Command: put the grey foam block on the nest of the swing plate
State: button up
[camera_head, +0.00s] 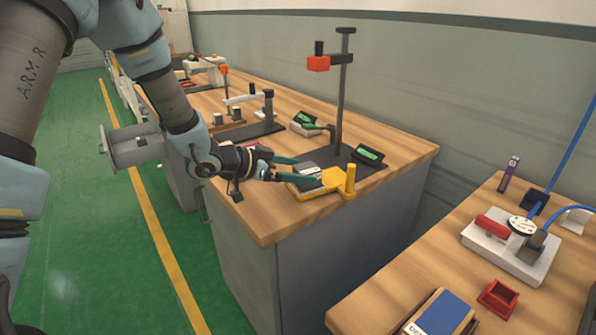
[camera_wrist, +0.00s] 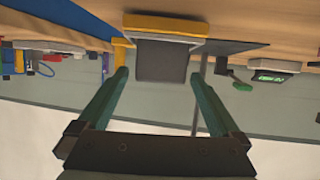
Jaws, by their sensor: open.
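The grey foam block (camera_head: 308,167) is a flat dark piece at the yellow swing plate (camera_head: 333,181), which has an upright yellow post. In the wrist view the block (camera_wrist: 162,60) shows between the fingers, with the plate's yellow edge (camera_wrist: 165,23) beyond it. My gripper (camera_head: 304,171) is open, with its teal fingers at the two sides of the block. In the wrist view a gap shows between the fingertips (camera_wrist: 160,77) and the block's sides. The block seems to lie on or against the plate; its underside and the nest are hidden.
A tall dark stand (camera_head: 340,95) with a red-orange head rises behind the plate. A green-screened display (camera_head: 369,155) is beside it. Another fixture (camera_head: 262,112) stands farther back. A second bench (camera_head: 398,297) at right carries a white device (camera_head: 513,246) and a red tray (camera_head: 498,297).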

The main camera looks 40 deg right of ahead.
jog(key=b+v, duration=0.1)
jog(key=v, duration=1)
jog(key=shift+a, duration=0.3)
jog(key=w+a+f+n+t+y, duration=0.1)
jog(key=w+a+n+t+y, duration=0.35)
jog(key=w+a, duration=0.45)
jog(key=w+a+n+t+y, duration=0.3)
jog(key=w+a+n+t, duration=0.25)
jog(key=a, duration=0.55)
jog(key=s+a+n+g+y, duration=0.2)
jog(key=s+a+n, duration=0.2)
jog(key=a, duration=0.5)
jog(key=s+a+n+g+y, duration=0.3)
jog(key=s+a+n, duration=0.2)
jog(key=s+a, duration=0.4)
jog(key=shift+f, duration=0.35)
jog(key=shift+a, duration=0.15)
